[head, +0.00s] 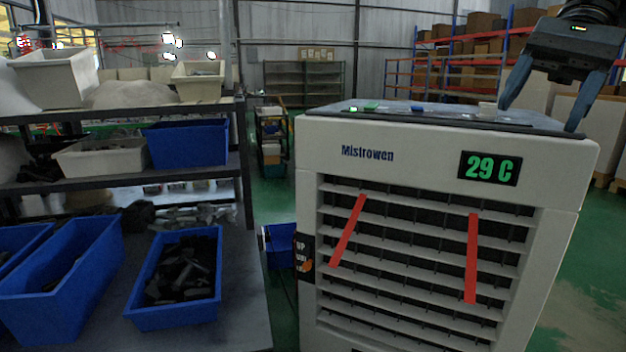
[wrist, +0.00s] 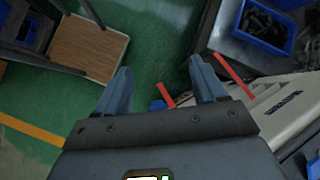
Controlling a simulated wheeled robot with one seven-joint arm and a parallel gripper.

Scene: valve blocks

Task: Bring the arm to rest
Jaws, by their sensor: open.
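My gripper (head: 538,116) is at the upper right of the head view, pointing down over or near the right end of the cooler's top. Its two fingers are spread apart with nothing between them. I cannot tell how far the tips are from the cooler's top. The wrist view also shows my gripper (wrist: 160,66) open and empty, with green floor beyond the fingers. The rest of my arm is mostly outside the head view.
A white cooler (head: 420,140) reading "29 C" stands close in front, with red strips on its grille. It also shows at the wrist view's right (wrist: 290,103). Shelving with blue bins (head: 186,143) stands left. A wooden-topped piece (wrist: 88,47) stands on open green floor.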

